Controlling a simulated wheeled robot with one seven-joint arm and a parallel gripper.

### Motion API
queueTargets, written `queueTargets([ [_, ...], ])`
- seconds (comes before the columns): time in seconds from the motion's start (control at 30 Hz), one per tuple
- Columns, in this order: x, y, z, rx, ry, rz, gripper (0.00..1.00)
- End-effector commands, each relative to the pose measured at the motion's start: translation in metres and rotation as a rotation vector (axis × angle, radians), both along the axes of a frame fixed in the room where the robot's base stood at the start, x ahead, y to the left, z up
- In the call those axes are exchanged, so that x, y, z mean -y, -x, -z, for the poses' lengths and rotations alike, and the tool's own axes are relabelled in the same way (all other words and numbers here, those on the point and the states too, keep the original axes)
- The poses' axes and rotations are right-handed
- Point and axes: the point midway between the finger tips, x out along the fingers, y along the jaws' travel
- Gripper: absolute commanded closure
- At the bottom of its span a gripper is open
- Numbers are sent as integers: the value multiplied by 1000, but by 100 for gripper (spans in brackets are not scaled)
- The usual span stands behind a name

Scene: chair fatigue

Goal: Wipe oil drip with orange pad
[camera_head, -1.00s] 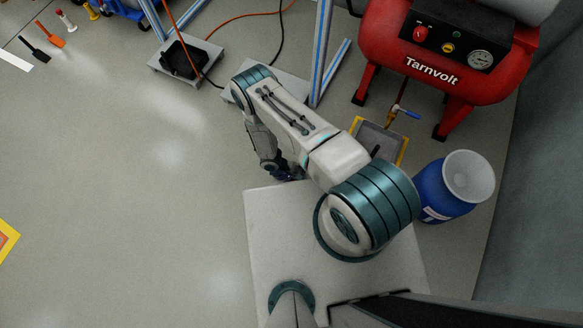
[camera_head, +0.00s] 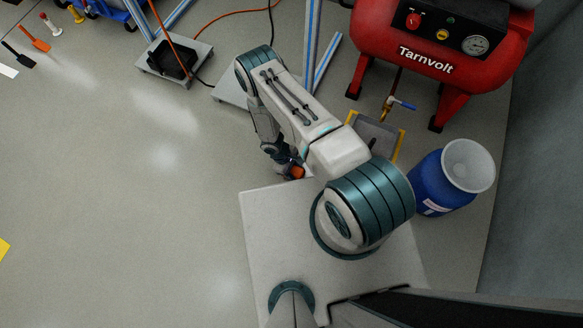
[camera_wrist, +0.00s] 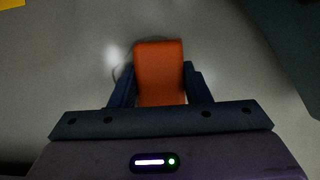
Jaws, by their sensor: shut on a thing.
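The orange pad (camera_wrist: 160,72) is a small block held upright between the two dark fingers of my gripper (camera_wrist: 160,90) in the wrist view. Its far end sticks out past the fingertips over grey floor. In the head view, a bit of the orange pad (camera_head: 297,172) shows at my gripper (camera_head: 286,166), just beyond the edge of my base and partly hidden by my arm. I cannot make out the oil drip for sure. A shallow grey tray with yellow edges (camera_head: 401,146) lies under the compressor's blue-handled valve (camera_head: 402,104), partly hidden by my arm.
The red compressor (camera_head: 440,40) stands at the upper right. A blue barrel (camera_head: 431,186) stands beside my arm on the right. Blue-striped posts (camera_head: 308,50), a black pedal (camera_head: 172,58) and an orange cable (camera_head: 232,18) are at the top.

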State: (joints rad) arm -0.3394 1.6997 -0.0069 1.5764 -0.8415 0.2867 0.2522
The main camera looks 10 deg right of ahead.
Motion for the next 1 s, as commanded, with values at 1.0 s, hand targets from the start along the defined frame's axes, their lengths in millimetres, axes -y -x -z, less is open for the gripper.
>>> queueTargets([
  [1.0,29,-40,2,2,0,2,100],
])
